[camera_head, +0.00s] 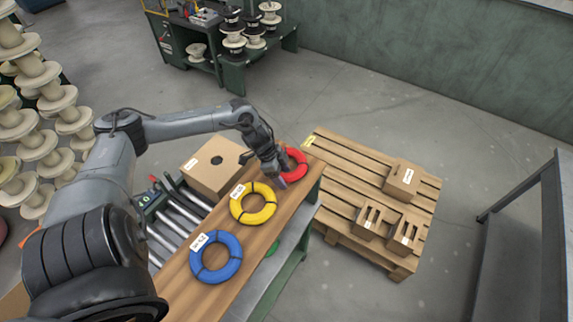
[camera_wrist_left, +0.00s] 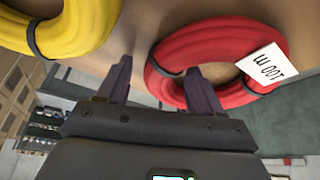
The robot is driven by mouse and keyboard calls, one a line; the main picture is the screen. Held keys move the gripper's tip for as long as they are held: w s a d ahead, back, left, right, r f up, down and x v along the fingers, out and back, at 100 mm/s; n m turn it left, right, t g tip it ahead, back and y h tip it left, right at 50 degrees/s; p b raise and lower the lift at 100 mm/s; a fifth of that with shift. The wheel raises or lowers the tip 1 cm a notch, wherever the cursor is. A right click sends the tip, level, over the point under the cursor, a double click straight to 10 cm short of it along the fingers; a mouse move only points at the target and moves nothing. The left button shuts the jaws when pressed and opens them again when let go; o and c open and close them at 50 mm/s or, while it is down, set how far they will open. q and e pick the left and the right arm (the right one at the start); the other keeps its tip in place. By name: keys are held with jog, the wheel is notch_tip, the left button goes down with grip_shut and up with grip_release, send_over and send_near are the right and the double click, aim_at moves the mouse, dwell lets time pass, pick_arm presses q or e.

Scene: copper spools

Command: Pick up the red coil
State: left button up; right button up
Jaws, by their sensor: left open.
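The red coil (camera_head: 293,164) lies at the far end of the wooden bench top, partly hidden by my left gripper in the head view. In the left wrist view the red coil (camera_wrist_left: 180,50) carries a white label, and dark bands wrap it. My left gripper (camera_head: 283,180) is at the coil's near left side. In the wrist view its two fingers (camera_wrist_left: 155,75) are apart: one is over the coil's ring near its opening, the other is outside the ring, between the red and yellow coils. Nothing is held. Whether a finger touches the coil is unclear. My right gripper is out of view.
A yellow coil (camera_head: 253,204) and a blue coil (camera_head: 216,257) lie nearer on the same bench top (camera_head: 268,236). A cardboard box (camera_head: 214,168) stands left of the bench by a roller conveyor (camera_head: 178,212). A pallet (camera_head: 345,169) with small cartons stands to the right.

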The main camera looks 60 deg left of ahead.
pick_arm(q)
grip_shut()
dwell(0.4)
jog(key=shift+r, duration=0.15)
